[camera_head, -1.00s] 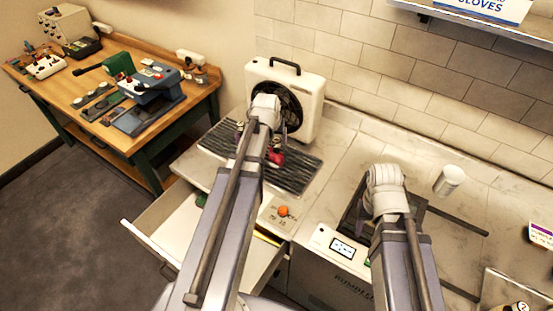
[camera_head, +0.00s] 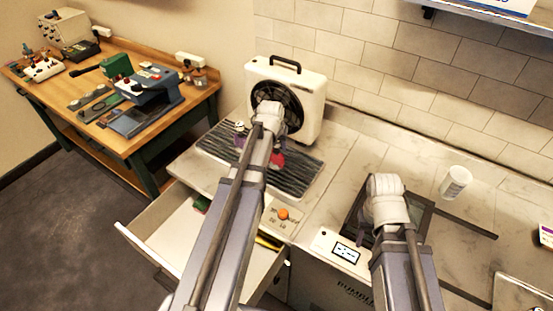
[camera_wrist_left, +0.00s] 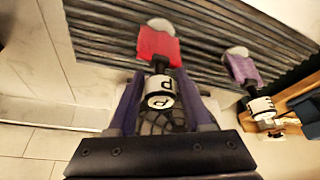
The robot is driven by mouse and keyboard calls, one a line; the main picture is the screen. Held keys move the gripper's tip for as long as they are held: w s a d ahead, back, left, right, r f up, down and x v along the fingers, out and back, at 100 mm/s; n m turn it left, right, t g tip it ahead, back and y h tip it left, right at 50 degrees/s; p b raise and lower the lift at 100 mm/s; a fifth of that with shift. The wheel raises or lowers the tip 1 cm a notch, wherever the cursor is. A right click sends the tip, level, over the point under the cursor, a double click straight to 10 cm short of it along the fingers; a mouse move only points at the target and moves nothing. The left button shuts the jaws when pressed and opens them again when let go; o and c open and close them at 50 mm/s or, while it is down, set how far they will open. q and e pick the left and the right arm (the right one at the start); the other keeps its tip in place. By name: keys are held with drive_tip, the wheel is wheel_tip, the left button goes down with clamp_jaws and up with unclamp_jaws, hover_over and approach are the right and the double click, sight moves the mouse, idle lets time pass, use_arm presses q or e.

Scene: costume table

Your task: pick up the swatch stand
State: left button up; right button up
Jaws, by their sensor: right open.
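A stand with a red swatch (camera_wrist_left: 158,46) and a white base marked "P" (camera_wrist_left: 160,84) is in the left wrist view. Its red part also shows in the head view (camera_head: 277,161), partly behind my left arm. A second stand with a purple swatch (camera_wrist_left: 243,70) and a lettered white base (camera_wrist_left: 262,107) is to its right in the wrist view. My left gripper (camera_wrist_left: 160,92) is open, with its purple fingers on either side of the red stand's base and gaps visible. My right gripper (camera_head: 364,226) is open over the dark-framed device, mostly hidden by its wrist.
The stands are on a dark ribbed mat (camera_head: 305,176) before a white fan unit (camera_head: 308,108). An open drawer (camera_head: 150,225) juts out below. A white cup (camera_head: 456,182) stands right of my right arm. An orange knob (camera_head: 283,214) is near the counter's front.

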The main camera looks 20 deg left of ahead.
use_arm(q)
clamp_jaws()
idle(1.0)
